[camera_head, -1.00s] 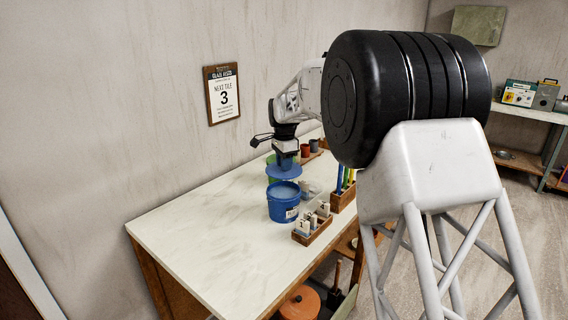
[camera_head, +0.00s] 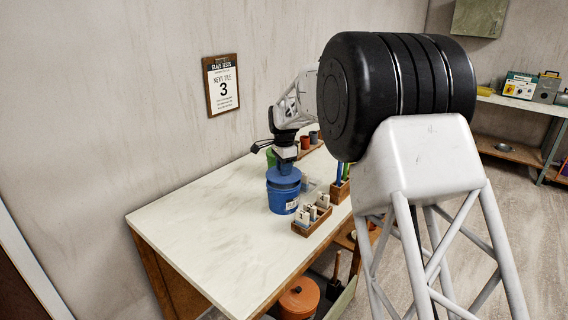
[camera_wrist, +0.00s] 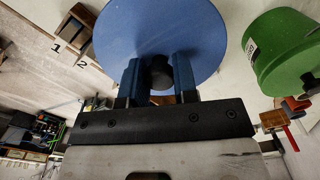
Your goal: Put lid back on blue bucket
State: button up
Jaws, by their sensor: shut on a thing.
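The blue bucket (camera_head: 284,198) stands upright on the white-topped table. The blue lid (camera_head: 283,180) is at the bucket's mouth and looks roughly level. I cannot tell whether it is fully seated on the rim. My gripper (camera_wrist: 159,75) is shut on the dark knob of the lid, which shows as a wide blue disc (camera_wrist: 160,25) in the wrist view. In the head view my gripper (camera_head: 284,168) is directly above the bucket. The bucket is hidden behind the lid in the wrist view.
A wooden rack of tiles (camera_head: 312,221) stands just right of the bucket. A green bucket (camera_wrist: 285,52) is close by, mostly hidden behind my gripper in the head view. Small pots (camera_head: 305,142) stand at the back. The table's front left (camera_head: 200,235) is clear.

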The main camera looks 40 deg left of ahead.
jog(key=shift+f, duration=0.55)
jog(key=shift+f, duration=0.2)
dwell(1.7)
dwell(0.7)
jog(key=o, duration=1.5)
jog(key=shift+r, duration=3.45)
grip_shut()
